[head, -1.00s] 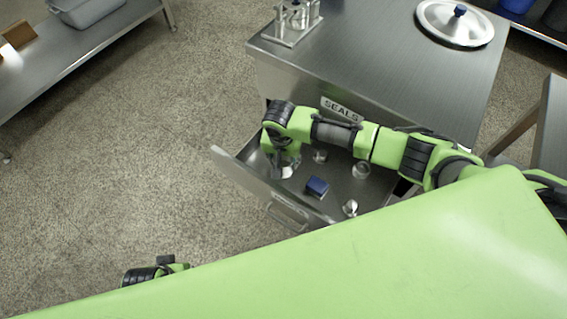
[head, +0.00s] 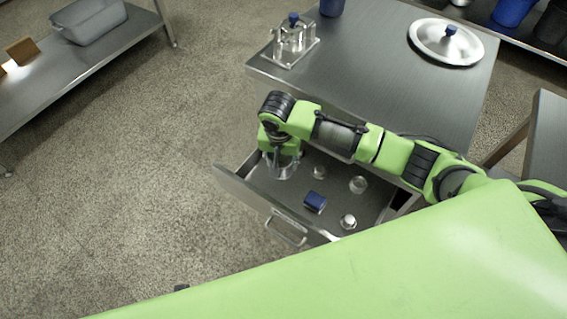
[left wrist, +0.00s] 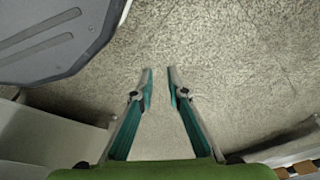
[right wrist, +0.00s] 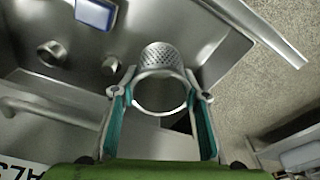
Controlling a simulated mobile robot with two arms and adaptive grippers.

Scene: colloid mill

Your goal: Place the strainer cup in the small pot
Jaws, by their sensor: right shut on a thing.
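The strainer cup (right wrist: 160,60), a perforated metal cup with a round rim, is between the fingers of my right gripper (right wrist: 160,92) in the right wrist view. The gripper is shut on it. In the head view my right gripper (head: 282,168) is over the left part of an open drawer (head: 335,172); the cup is hard to make out there. My left gripper (left wrist: 160,75) is empty, with a gap between its fingertips, above the floor in the left wrist view. I cannot identify the small pot with certainty.
The drawer holds a blue box (head: 315,202) and several small metal rings and caps. The steel table (head: 380,70) above carries a metal fixture with a blue knob (head: 292,40), a round lid (head: 446,41) and a dark blue container (head: 332,7). Open floor lies left of the drawer.

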